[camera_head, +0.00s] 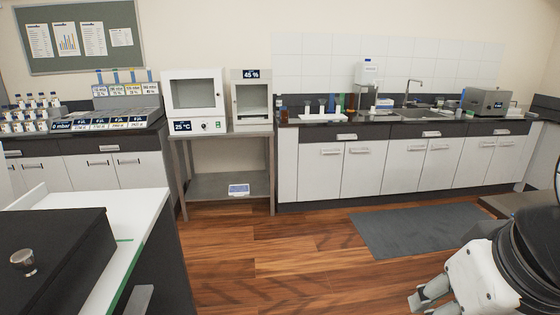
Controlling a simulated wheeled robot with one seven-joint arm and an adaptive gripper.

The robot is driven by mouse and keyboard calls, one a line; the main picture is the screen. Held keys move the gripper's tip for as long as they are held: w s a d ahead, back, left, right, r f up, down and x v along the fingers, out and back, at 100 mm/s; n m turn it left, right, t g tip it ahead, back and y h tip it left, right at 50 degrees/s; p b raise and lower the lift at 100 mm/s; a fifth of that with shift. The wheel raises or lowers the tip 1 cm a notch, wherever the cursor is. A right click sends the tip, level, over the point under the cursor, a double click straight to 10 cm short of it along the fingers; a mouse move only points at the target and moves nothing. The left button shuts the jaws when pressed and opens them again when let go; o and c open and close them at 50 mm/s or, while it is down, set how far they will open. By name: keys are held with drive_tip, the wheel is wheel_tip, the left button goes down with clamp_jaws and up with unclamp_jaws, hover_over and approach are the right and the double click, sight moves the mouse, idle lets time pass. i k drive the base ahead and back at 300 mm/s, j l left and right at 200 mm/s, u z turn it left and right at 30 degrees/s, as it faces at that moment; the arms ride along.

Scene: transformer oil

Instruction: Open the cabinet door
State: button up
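A small humidity cabinet (251,99) with a glass-fronted door and a "45 %" display stands on a grey metal table against the back wall; its door looks shut. White base cabinets (364,165) with horizontal handles run under the dark counter to its right, their doors shut. More white cabinet doors (104,170) are at the left, also shut. The frame does not show which cabinet is meant. My gripper (425,301) is at the lower right, above the floor and far from all of these doors. Its fingertips are partly cut off by the frame's bottom edge.
A white oven (196,100) showing "25 °C" stands left of the humidity cabinet on the metal table (222,187). A white-topped bench (133,213) with a black box (60,245) fills the lower left. Wooden floor (282,255) and a grey mat (420,232) lie clear between.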

sight(166, 76)
drive_tip(key=i, duration=1.9)
drive_tip(key=i+u, duration=0.1)
drive_tip(key=i, duration=0.6)
drive_tip(key=i+l, duration=0.15)
drive_tip(key=i, duration=0.55)
drive_tip(key=i+l+u, duration=0.15)
drive_tip(key=i, duration=0.6)
